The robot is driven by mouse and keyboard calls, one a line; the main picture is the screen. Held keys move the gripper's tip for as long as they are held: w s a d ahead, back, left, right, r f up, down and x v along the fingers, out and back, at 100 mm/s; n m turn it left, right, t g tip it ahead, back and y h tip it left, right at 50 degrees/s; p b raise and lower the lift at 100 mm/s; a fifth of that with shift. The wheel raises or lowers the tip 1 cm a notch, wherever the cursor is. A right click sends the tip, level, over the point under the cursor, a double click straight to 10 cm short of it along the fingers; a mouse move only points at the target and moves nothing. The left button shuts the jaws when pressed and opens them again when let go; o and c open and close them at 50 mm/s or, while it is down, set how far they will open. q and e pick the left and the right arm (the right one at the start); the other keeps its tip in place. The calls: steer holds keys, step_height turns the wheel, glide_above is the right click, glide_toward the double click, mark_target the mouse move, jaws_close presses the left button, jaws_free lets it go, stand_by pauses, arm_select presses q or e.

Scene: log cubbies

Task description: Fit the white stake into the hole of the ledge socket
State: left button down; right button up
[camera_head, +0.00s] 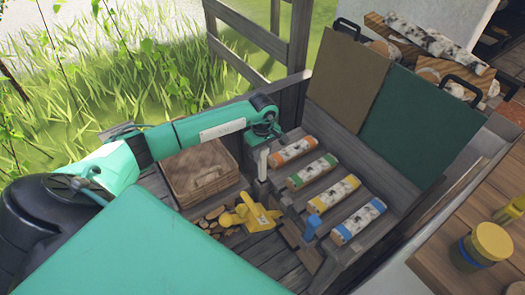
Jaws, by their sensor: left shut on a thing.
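My left gripper (262,140) reaches in from the left and points down. It is shut on the white stake (263,165), which stands about upright below the fingers. The lower end of the stake is at a grey wooden ledge (261,188) beside the log cubbies. The socket's hole is too small or hidden to make out, so I cannot tell whether the stake tip is in it, touching or just above. My right gripper is not in view.
Several logs with coloured bands, such as the orange one (294,150) and the blue one (358,221), lie in the cubbies. A wicker basket (196,172) and a yellow tool-like object (250,214) are close by. A green panel (420,125) stands behind.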

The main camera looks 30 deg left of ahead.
arm_select(q)
steer(key=shift+f, duration=0.15)
steer(key=shift+b, duration=0.55)
stand_by(1.0)
stand_by(0.4)
stand_by(0.3)
steer(key=shift+s+a+b, duration=0.1)
steer(key=shift+b, duration=0.2)
steer(key=shift+f, duration=0.25)
